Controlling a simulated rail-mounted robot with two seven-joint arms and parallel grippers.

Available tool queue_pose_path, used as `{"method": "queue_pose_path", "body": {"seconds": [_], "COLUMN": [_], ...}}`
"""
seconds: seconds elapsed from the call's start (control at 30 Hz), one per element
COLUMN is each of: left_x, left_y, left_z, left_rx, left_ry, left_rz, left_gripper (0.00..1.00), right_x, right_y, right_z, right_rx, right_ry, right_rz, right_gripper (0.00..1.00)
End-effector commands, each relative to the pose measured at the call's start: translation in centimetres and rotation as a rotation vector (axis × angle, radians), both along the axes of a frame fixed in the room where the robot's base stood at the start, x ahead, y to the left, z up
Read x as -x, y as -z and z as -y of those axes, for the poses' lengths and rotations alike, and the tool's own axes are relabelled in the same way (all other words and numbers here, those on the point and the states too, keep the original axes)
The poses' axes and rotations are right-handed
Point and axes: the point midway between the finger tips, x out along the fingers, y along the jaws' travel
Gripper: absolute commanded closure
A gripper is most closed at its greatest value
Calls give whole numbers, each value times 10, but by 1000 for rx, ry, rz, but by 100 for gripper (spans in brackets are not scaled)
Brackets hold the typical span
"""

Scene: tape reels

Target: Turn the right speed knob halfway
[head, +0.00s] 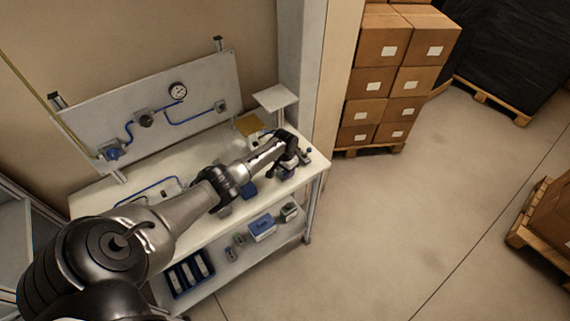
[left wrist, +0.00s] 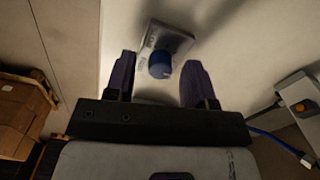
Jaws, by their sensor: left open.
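In the left wrist view a blue knob (left wrist: 160,64) stands on a grey metal plate (left wrist: 172,40). My left gripper (left wrist: 158,82) is open, with one dark finger on each side of the knob and visible gaps between; I cannot tell how far above it the fingertips are. In the head view my left gripper (head: 290,158) is over the right end of the white workbench (head: 318,165), and it mostly hides what is under it. I cannot tell from the picture whether this knob is the right speed knob. My right gripper is not in view.
A lower shelf holds a blue bin (head: 190,272) and a blue-and-white box (head: 263,228). Stacked cartons (head: 378,82) stand right of the bench; the floor in front is clear.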

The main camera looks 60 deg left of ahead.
Motion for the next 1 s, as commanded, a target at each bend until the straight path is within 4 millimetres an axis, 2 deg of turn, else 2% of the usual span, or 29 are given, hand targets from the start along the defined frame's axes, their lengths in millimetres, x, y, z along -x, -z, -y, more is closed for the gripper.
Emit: {"method": "queue_pose_path", "body": {"seconds": [0.17,0.33,0.6,0.8,1.0], "left_x": [0,0,0,0,0], "left_y": [-24,-59,-106,-127,-135], "left_z": [-1,-1,-1,0,0], "left_rx": [-2,-2,-2,0,0], "left_ry": [1,2,1,1,0], "left_rz": [3,4,3,1,0], "left_gripper": [50,50,50,50,50], "right_x": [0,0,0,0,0], "right_y": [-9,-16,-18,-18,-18], "right_z": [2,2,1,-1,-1], "right_rx": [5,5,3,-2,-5], "right_ry": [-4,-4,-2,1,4], "right_rz": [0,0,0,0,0], "right_gripper": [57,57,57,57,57]}}
